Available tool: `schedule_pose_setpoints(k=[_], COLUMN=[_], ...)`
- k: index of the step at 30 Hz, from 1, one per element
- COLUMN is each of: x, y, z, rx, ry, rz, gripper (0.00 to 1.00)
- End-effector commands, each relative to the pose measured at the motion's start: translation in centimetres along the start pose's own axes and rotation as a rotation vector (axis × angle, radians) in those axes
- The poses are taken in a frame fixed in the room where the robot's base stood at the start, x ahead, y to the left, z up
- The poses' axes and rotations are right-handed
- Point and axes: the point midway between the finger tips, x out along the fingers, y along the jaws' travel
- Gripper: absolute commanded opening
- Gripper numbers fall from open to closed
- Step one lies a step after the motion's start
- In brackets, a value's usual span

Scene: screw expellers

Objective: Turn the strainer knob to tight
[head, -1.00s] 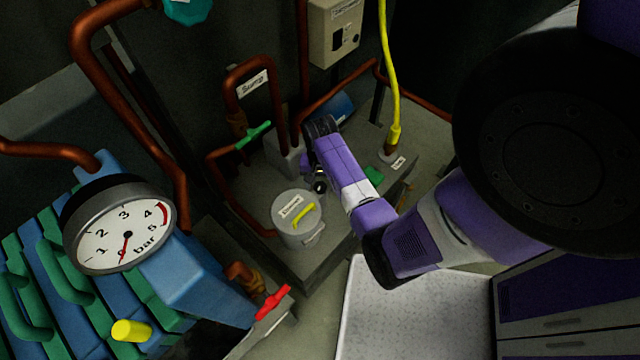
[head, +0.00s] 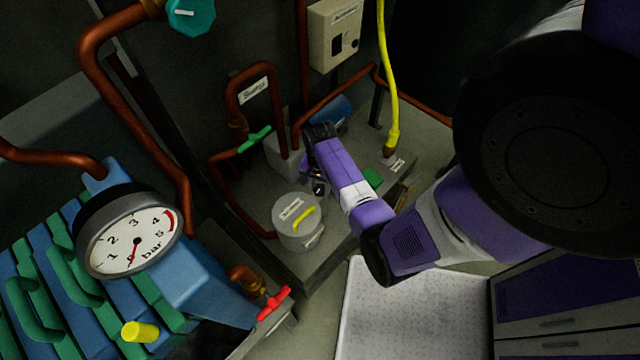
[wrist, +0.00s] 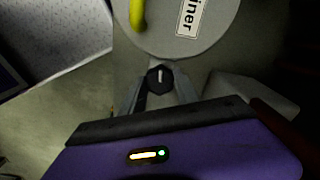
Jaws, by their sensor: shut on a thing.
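The strainer (head: 292,232) is a grey canister with a yellow handle (head: 303,217) on its labelled lid. The lid (wrist: 205,45) fills the top of the wrist view, where part of the label "Strainer" shows. The strainer knob (wrist: 160,80) is small, dark and many-sided, with a pale mark pointing roughly up in the picture. It sits just beside the canister. My gripper (wrist: 162,88) has one finger on each side of the knob and is shut on it. In the head view my gripper (head: 318,178) reaches down beside the canister and mostly hides the knob.
A pressure gauge (head: 130,240) stands at left over blue and green plates, its needle near 0. A red valve handle (head: 274,303) is in front, a green one (head: 254,139) behind. Copper pipes and a yellow hose (head: 388,90) surround the grey plinth. A white tray (head: 415,315) lies in front.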

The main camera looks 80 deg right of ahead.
Motion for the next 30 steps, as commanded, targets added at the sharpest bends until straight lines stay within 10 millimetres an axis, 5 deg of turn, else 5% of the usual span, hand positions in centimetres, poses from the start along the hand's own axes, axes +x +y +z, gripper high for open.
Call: schedule_pose_setpoints(k=[16,17,20,30], x=[-0.01,-0.01,-0.01,-0.21], y=[0.03,0.03,0.02,0.00], z=[-0.06,-0.06,-0.05,-0.04], rx=[0.161,0.161,0.160,0.158], ry=[0.001,0.001,0.001,0.001], rz=[0.000,0.000,0.000,0.000], gripper=[0.00,0.41,0.59,0.59])
